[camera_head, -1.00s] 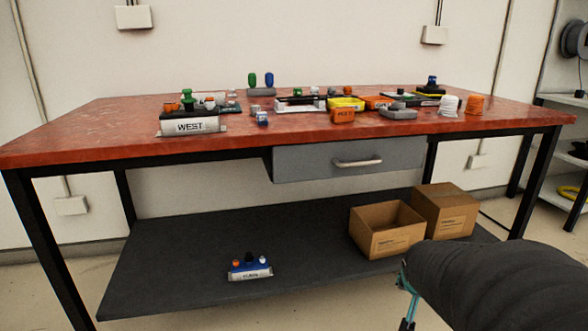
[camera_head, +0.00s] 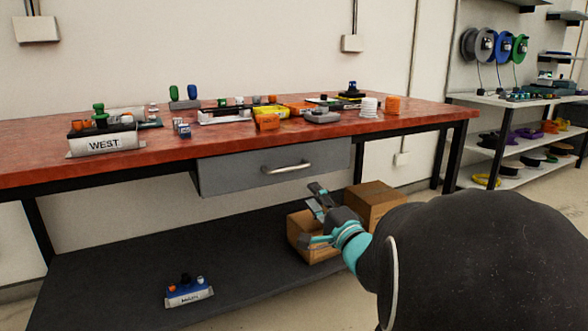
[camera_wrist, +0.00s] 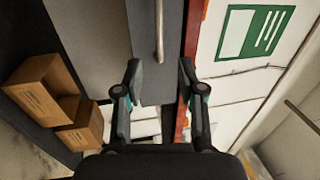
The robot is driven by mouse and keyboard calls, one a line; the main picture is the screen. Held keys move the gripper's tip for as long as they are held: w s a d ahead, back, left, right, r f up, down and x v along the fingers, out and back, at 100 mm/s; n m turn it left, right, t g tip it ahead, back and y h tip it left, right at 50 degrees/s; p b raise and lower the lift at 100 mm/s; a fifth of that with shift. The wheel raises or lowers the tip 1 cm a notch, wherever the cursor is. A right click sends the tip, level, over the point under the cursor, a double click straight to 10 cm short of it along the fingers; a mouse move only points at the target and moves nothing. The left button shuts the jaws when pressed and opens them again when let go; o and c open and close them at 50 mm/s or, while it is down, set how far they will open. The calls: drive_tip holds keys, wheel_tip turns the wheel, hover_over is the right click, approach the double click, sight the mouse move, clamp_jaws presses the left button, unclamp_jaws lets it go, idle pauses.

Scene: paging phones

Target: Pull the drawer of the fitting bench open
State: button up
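The fitting bench (camera_head: 60,168) has a red top and black legs. Its grey drawer (camera_head: 230,174) hangs under the top and looks closed. A pale metal bar handle (camera_head: 288,167) is on the drawer front. My gripper (camera_head: 312,214) is open and empty, below and a little right of the handle in the head view. In the wrist view my gripper (camera_wrist: 160,68) has its two fingers spread, and the handle (camera_wrist: 159,32) lies ahead, roughly in line with the gap between them. The handle is apart from the fingers.
Two cardboard boxes (camera_head: 375,205) stand on the dark lower shelf (camera_head: 110,280), just behind my gripper. A WEST-labelled holder (camera_head: 104,145) and several small parts cover the bench top. Shelves with spools (camera_head: 520,95) stand at right.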

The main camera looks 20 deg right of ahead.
sight(291, 170)
drive_tip(key=w+r, duration=0.1)
drive_tip(key=w, duration=0.8)
drive_tip(key=w+r, duration=0.1)
drive_tip(key=w, duration=0.3)
drive_tip(key=shift+w+a+r, duration=0.15)
drive_tip(key=shift+w+r, duration=0.1)
drive_tip(key=shift+r, duration=0.1)
clamp_jaws()
